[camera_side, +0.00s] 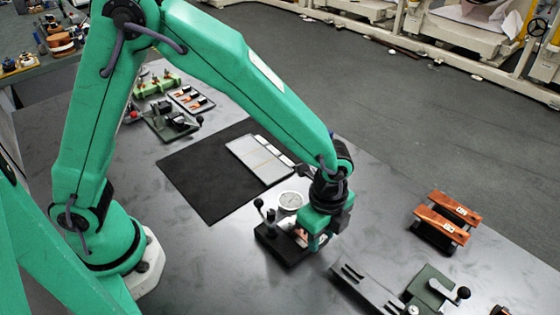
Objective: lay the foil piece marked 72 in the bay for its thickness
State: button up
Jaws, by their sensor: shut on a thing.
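My gripper (314,240) is low over the dial gauge's black base, shut on a small copper-coloured piece (300,234). Most of that piece is hidden by my gripper, and no mark on it can be read. The dial gauge (291,200) has a round white face and a black-knobbed lever, and stands just left of my gripper. I cannot tell whether the piece touches the gauge. A pale grey tray (251,158) with long bays lies on the black mat (205,189), behind the gauge; white labels line its right edge.
Two copper strips with white labels (449,215) lie on a dark stand at right; their marks are too small to read. A dark grey rail (366,288) and a green lever device (430,290) stand at front right. Small fixtures (170,122) stand at back left.

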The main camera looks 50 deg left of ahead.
aim_at(323, 242)
jog(key=shift+d, duration=0.4)
dwell(0.5)
jog(key=shift+r, duration=3.45)
jog(key=shift+r, duration=0.15)
